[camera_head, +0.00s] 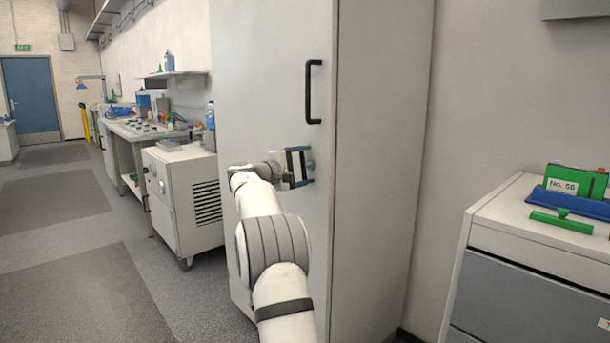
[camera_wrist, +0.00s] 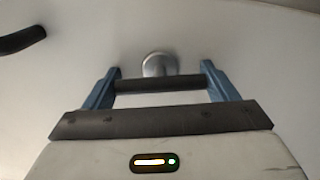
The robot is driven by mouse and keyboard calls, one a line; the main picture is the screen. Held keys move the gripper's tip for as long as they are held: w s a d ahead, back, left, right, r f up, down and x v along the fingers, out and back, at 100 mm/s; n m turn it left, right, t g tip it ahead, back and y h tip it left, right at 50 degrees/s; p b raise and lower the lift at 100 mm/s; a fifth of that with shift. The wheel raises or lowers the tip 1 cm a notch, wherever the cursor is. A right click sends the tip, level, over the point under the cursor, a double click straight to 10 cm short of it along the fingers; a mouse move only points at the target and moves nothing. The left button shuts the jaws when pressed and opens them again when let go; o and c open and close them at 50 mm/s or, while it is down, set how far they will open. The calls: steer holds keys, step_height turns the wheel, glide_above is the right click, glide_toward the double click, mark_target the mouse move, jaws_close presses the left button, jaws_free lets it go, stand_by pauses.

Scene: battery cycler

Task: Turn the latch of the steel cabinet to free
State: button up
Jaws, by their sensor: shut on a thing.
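The steel cabinet (camera_head: 270,60) is tall and pale grey, and its door front is closed. Its latch has a round silver boss, seen in the wrist view (camera_wrist: 158,62) and partly in the head view (camera_head: 311,163). A dark bar (camera_wrist: 160,84) in front of the boss spans between my two blue fingers. My gripper (camera_head: 300,166) is at the door front, below the black pull handle (camera_head: 314,92). In the wrist view my gripper (camera_wrist: 161,80) is shut on this latch bar, one finger at each end. In the head view my gripper hides part of the latch.
The black handle also shows at the wrist view's upper left (camera_wrist: 22,40). Left of the cabinet stand a wheeled grey unit (camera_head: 180,195) and a workbench (camera_head: 130,130) with small items. A drawer cabinet (camera_head: 540,235) stands at the right. The floor at the left is open.

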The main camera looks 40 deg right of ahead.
steer(key=shift+m+b, duration=0.65)
steer(key=shift+m, duration=0.35)
steer(key=o, duration=0.9)
steer(key=a, duration=0.8)
steer(key=shift+s+p, duration=0.25)
steer(key=shift+p, duration=0.1)
steer(key=s+a+y+p, duration=0.9)
steer(key=s+a+p, duration=0.4)
steer(key=s+a, duration=0.3)
steer(key=s+a+r+m+t+y+p, duration=0.1)
steer(key=s+a+y+p, duration=0.8)
steer(key=s+a+p, duration=0.4)
steer(key=s+a, duration=0.4)
steer(key=s, duration=0.5)
steer(key=shift+a+r+p, duration=0.25)
steer(key=shift+a+p, duration=0.05)
steer(key=shift+p, duration=0.05)
